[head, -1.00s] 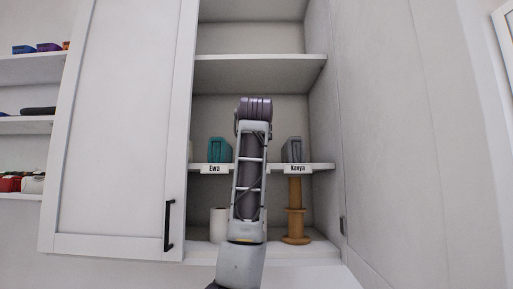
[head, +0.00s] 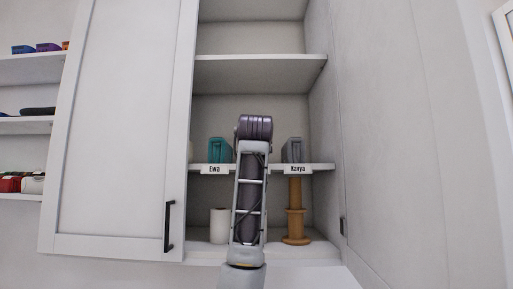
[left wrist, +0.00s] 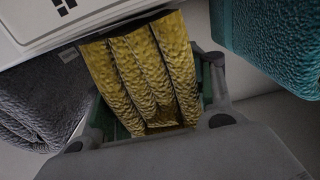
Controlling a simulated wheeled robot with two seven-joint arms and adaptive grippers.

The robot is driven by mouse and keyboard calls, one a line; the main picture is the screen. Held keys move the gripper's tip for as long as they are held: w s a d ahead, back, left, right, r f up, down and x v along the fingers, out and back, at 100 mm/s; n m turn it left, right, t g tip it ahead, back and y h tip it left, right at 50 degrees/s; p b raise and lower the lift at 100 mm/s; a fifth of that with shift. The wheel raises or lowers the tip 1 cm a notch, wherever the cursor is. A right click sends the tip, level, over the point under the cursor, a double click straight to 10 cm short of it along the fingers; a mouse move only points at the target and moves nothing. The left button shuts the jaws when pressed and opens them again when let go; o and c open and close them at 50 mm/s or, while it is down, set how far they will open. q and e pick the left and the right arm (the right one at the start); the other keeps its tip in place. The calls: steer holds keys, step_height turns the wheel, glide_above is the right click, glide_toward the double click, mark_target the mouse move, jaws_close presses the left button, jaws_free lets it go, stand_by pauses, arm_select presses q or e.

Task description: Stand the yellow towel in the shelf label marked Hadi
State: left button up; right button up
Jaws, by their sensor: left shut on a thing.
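The yellow towel (left wrist: 145,75) is folded and sits between the fingers of my left gripper (left wrist: 157,100) in the left wrist view. That gripper is shut on it. A white shelf edge with part of a label (left wrist: 67,5) is close beside the towel at the top left; its text is cut off. In the head view, my arm hides the towel, the gripper and the middle of the labelled shelf (head: 278,167). The labels Ewa (head: 214,169) and Kavya (head: 298,169) are readable; no Hadi label is readable. My right gripper is out of view.
A teal towel (head: 219,150) stands above Ewa and a grey towel (head: 293,150) above Kavya, on either side of my arm. Below are a white roll (head: 220,226) and a wooden stand (head: 296,226). A cabinet door (head: 120,130) is at the left.

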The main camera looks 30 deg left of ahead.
arm_select(q)
steer(key=shift+s+f, duration=0.1)
stand_by(0.3)
steer(key=o, duration=1.2)
steer(key=shift+o, duration=0.2)
steer(key=shift+s+d, duration=0.1)
steer(key=shift+d, duration=0.05)
steer(key=b+v, duration=0.4)
steer(key=v, duration=0.7)
steer(key=shift+s+b, duration=0.3)
steer(key=shift+s, duration=0.05)
steer(key=shift+d, duration=0.1)
